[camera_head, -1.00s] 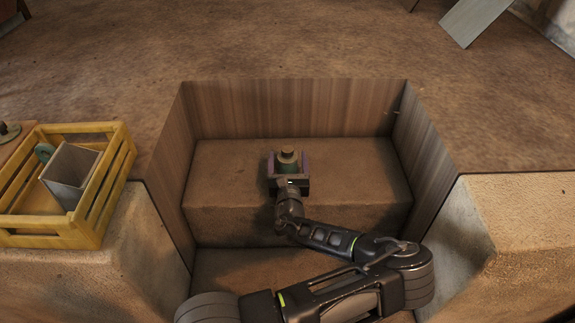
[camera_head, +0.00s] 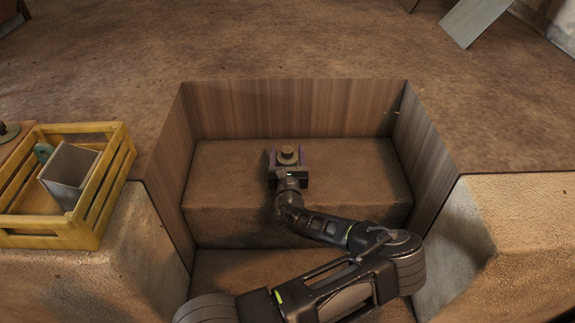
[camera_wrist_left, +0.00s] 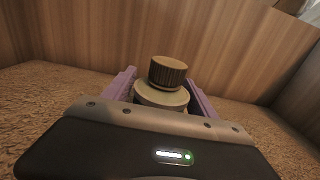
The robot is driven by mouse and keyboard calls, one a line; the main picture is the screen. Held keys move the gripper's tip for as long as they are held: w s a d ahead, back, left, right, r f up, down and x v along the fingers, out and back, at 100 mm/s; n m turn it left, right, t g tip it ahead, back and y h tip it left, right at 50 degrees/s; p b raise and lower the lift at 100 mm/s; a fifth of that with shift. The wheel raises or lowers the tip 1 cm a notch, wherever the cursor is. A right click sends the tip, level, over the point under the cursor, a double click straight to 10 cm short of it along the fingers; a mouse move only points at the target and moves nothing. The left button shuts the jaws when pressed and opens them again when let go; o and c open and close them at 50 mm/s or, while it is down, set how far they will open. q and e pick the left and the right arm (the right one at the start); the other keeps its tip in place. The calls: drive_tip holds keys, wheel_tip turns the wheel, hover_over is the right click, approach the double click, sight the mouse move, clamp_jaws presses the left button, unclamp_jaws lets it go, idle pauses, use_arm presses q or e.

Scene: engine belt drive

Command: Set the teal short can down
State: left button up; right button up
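The short can (camera_head: 288,155) stands upright between the fingers of my left gripper (camera_head: 287,160), at the brown ledge inside the recess. Its brown cap and pale shoulder show; its teal body is hidden now by the gripper. In the left wrist view, the can's brown ribbed cap (camera_wrist_left: 167,73) rises between the two purple fingers (camera_wrist_left: 161,97), one on each side. The gripper appears shut on the can. The can's base is hidden, so I cannot tell whether it touches the ledge. My right gripper is out of view.
The ledge (camera_head: 350,180) is bare on both sides of the can. Wood-grain walls (camera_head: 295,108) close the recess behind and at the sides. A yellow crate (camera_head: 65,232) holding a grey box (camera_head: 68,178) stands at the left.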

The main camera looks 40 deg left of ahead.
use_arm(q)
clamp_jaws()
wheel_tip(320, 180, up, 10)
drive_tip(key=p, duration=0.2)
drive_tip(key=shift+p, duration=0.35)
idle(0.4)
idle(0.5)
